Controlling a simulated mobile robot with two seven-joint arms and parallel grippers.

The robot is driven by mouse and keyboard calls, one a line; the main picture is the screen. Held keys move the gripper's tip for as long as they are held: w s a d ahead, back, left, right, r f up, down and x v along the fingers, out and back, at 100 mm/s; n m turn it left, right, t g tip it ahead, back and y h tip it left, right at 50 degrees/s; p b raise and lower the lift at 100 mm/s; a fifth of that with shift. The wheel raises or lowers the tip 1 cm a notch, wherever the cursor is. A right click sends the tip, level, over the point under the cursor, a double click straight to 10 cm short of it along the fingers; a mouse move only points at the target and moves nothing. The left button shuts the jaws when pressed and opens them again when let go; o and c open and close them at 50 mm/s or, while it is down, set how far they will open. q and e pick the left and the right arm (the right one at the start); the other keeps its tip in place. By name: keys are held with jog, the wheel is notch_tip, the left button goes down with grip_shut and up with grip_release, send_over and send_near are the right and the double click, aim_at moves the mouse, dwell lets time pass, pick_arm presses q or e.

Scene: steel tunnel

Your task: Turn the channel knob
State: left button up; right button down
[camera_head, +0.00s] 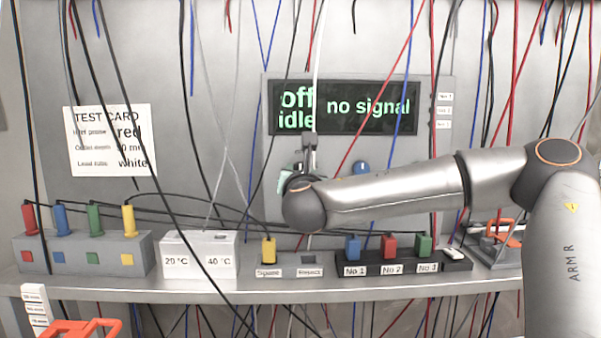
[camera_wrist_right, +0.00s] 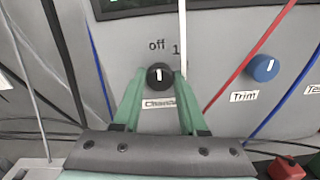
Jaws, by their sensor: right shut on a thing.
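The channel knob (camera_wrist_right: 160,76) is a round black knob with a white mark, on the grey panel in the right wrist view. The mark points up, toward the printed "off"; a "1" stands to its right. A label reading "Channel", partly covered, sits below it. My right gripper (camera_wrist_right: 159,98) has its green fingers shut on both sides of the knob. In the head view my right gripper (camera_head: 292,180) is at the panel, and my wrist hides the knob. The display (camera_head: 345,108) reads "off idle" and "no signal". My left gripper is not in view.
A blue Trim knob (camera_wrist_right: 263,68) sits right of the channel knob. Many loose cables hang in front of the panel. Below, a shelf (camera_head: 200,288) carries coloured plugs in blocks and a white 20/40 °C box (camera_head: 199,256). A test card (camera_head: 110,140) hangs at left.

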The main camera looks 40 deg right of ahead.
jog(key=shift+f+m+b, duration=0.1)
jog(key=shift+m+b, duration=3.15)
jog(key=shift+m, duration=0.65)
jog(key=shift+c, duration=2.2)
grip_release()
